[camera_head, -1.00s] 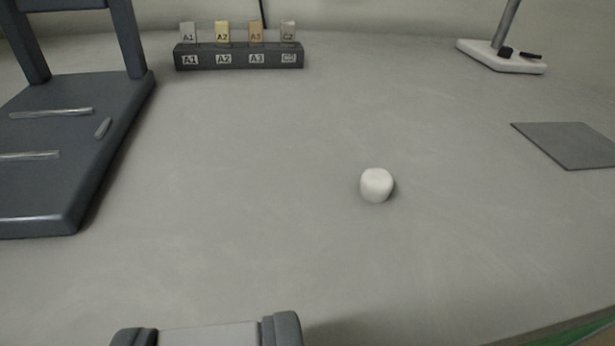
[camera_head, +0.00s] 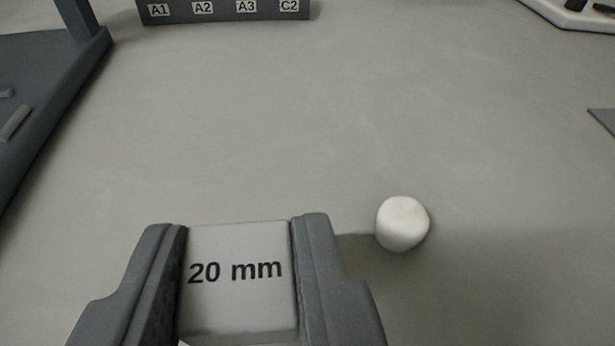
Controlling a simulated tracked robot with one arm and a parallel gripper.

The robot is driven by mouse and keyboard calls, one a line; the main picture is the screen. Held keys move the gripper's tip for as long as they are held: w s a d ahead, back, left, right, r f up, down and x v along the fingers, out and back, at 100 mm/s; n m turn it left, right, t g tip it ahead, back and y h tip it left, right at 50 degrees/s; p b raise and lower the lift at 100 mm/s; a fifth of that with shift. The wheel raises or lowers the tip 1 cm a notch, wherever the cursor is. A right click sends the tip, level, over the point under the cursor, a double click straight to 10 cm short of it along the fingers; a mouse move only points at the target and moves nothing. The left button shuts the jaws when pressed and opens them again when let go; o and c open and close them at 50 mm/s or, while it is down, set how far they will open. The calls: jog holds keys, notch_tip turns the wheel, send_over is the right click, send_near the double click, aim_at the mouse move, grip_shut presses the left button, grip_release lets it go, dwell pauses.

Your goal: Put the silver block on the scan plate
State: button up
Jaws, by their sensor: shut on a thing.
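The silver block (camera_head: 238,303), a pale grey piece marked "20 mm", sits between the two dark fingers of my gripper (camera_head: 240,226) at the bottom of the view. My gripper is shut on it, one finger against each side. The block's lower end is hidden, so I cannot tell its height above the table. A flat dark grey plate (camera_head: 606,119), which looks like the scan plate, shows only a corner at the right edge. It lies far to the right of my gripper.
A white rounded piece (camera_head: 403,223) stands on the table just right of my gripper. A dark labelled rack (camera_head: 225,12) is at the back. A dark stand (camera_head: 50,75) is at the left, a white base (camera_head: 575,14) at the back right. The table middle is clear.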

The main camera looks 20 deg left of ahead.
aim_at(280, 271)
jog(key=shift+w+a+f, duration=0.1)
jog(key=shift+w+a, duration=0.05)
jog(key=shift+w, duration=0.55)
jog(key=shift+w+a+f, duration=0.1)
jog(key=shift+w+a, duration=0.05)
jog(key=shift+w, duration=0.55)
jog(key=shift+f+b, duration=0.7)
jog(key=shift+f, duration=0.9)
jog(key=shift+f, duration=0.15)
jog(key=o, duration=1.1)
jog(key=shift+c, duration=0.2)
